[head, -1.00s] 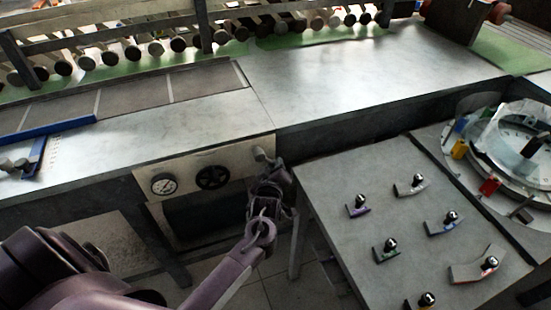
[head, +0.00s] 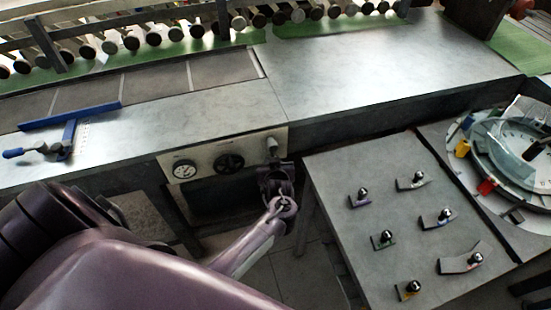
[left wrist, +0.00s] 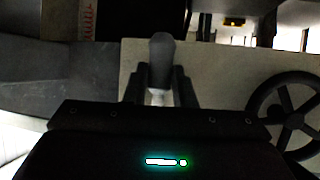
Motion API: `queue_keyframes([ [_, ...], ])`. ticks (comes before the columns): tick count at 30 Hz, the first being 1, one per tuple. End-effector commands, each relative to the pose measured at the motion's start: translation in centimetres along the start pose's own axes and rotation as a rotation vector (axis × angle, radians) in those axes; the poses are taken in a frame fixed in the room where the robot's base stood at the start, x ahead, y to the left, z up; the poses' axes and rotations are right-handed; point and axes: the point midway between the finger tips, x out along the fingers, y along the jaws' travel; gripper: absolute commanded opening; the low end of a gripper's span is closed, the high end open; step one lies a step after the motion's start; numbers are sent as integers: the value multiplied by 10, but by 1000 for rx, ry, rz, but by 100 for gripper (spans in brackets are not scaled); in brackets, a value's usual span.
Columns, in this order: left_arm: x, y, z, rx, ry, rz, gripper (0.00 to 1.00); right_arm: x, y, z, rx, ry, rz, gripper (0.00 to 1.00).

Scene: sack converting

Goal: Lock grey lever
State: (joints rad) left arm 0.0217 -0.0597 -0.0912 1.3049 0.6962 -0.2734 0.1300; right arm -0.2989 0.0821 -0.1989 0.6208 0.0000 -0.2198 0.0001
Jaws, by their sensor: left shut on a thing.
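The grey lever (head: 271,146) is on the right end of a pale control panel (head: 206,155), right of a black handwheel (head: 229,163). My left gripper (head: 272,166) reaches up to the panel at the lever. In the left wrist view, the lever (left wrist: 161,60) stands upright between the two dark fingers of my left gripper (left wrist: 158,90), which are shut on it. The lever's base is hidden behind the gripper. My right gripper is in neither view.
A round gauge (head: 184,170) is left of the handwheel. The handwheel (left wrist: 290,110) also shows close to the gripper's right in the wrist view. A grey side table (head: 335,185) with several small knobbed pieces stands right of my arm. A blue clamp tool (head: 70,135) lies on the bench.

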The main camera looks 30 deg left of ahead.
Motion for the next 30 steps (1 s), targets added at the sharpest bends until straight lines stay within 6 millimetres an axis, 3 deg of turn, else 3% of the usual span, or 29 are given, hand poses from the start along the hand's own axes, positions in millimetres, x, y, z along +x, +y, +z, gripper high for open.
queue_keyframes([
  [16,0,-2,0,22,-5,-13,0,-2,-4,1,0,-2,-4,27],
  [17,0,-2,0,22,-5,-13,27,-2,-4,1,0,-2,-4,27],
  [21,0,-2,0,21,-4,-12,45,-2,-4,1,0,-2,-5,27],
  [30,-2,-1,0,20,-4,-10,45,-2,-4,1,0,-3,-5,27],
])
